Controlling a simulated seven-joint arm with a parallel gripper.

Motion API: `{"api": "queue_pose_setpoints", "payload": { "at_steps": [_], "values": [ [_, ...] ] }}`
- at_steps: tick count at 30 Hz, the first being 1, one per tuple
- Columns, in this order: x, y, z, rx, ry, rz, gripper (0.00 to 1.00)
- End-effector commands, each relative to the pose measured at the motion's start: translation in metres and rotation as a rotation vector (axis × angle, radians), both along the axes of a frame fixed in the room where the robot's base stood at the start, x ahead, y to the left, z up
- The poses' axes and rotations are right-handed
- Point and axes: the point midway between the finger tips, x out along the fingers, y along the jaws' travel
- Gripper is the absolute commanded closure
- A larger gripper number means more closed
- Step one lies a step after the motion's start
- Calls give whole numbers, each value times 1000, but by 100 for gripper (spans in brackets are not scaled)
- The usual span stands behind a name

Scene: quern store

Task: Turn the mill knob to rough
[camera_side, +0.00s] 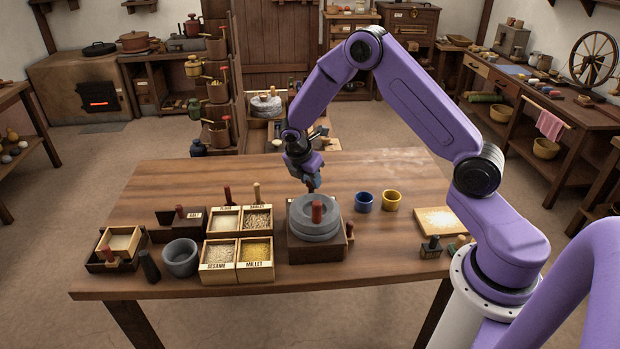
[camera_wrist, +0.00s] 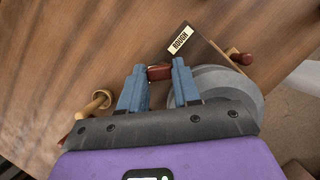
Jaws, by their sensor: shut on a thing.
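The mill (camera_side: 317,247) stands on the table, with round grey stones on a dark wooden base and a red upright handle (camera_side: 317,212) on top. My gripper (camera_side: 312,187) is low behind the mill's far side. In the wrist view its two blue fingers are shut on a dark red knob (camera_wrist: 159,73), apparently the mill knob, beside the grey stone (camera_wrist: 228,84). A label reading ROUGH (camera_wrist: 181,39) is on the wooden base, up and right of the knob. The knob is hidden in the side view, and I cannot tell its setting.
Grain boxes (camera_side: 239,245) with labels and scoops stand left of the mill, beside a grey mortar (camera_side: 181,258). A blue cup (camera_side: 363,202) and a yellow cup (camera_side: 392,200) stand right of it. A board of meal (camera_side: 442,220) lies further right. The table's back left is clear.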

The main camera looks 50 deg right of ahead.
Motion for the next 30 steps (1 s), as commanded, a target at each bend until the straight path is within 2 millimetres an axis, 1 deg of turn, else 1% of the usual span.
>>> {"api": "queue_pose_setpoints", "payload": {
  "at_steps": [5, 11, 30],
  "values": [
    [0, 0, 0, 0, 1, -46, 99],
    [2, 0, 0, -1, 0, -165, 99],
    [5, -2, 1, -1, 1, -762, 99]
  ]
}}
